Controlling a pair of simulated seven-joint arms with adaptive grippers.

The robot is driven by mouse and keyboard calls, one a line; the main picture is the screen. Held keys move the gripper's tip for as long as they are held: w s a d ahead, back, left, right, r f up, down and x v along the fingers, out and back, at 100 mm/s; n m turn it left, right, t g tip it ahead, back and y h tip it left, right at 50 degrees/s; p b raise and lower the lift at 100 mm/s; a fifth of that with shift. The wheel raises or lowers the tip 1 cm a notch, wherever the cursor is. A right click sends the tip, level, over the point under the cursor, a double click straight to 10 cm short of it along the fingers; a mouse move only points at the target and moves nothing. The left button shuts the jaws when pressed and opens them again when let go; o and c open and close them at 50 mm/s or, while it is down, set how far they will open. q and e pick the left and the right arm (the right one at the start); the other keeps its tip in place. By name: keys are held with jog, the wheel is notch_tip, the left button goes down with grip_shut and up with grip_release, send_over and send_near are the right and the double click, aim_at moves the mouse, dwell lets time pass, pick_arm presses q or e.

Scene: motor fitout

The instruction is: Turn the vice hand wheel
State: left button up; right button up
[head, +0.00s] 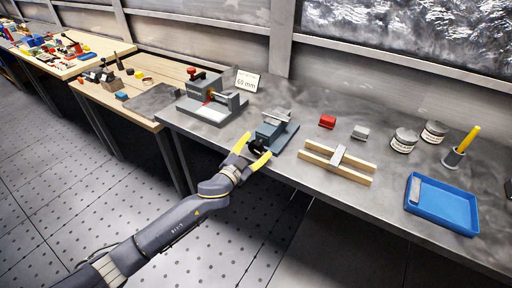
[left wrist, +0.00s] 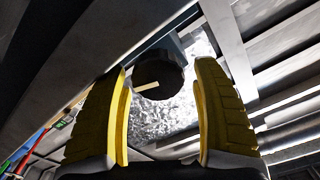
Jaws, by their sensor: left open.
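The vice (head: 271,127) is a blue-grey block on a flat base near the front edge of the grey bench. Its hand wheel (head: 256,146) is dark and faces the front, partly hidden by my gripper. In the left wrist view the black round hand wheel (left wrist: 158,78) with a pale bar mark sits between and just beyond the fingertips. My left gripper (head: 254,152) has yellow fingers, spread open on either side of the wheel; it also shows in the left wrist view (left wrist: 162,80). I cannot tell whether a finger touches the wheel. My right gripper is not in view.
A grey fixture (head: 212,105) and a "60 mm" sign (head: 247,81) stand left of the vice. Right of it are a wooden-railed jig (head: 338,160), a red block (head: 327,121), a grey block (head: 360,132), two jars (head: 404,140) and a blue tray (head: 414,220).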

aim_at(255, 149)
pick_arm(q)
jog(key=v, duration=0.6)
jog(key=shift+f, duration=0.25)
jog(key=shift+v, duration=0.95)
jog(key=shift+r, duration=0.2)
jog(key=s+a+n, duration=0.4)
jog(key=s+n, duration=0.1)
jog(key=s, duration=0.2)
jog(key=x, duration=1.7)
jog(key=shift+w+a+f, duration=0.1)
jog(key=shift+w+a, duration=0.1)
jog(key=shift+w, duration=0.05)
jog(key=shift+c, duration=0.5)
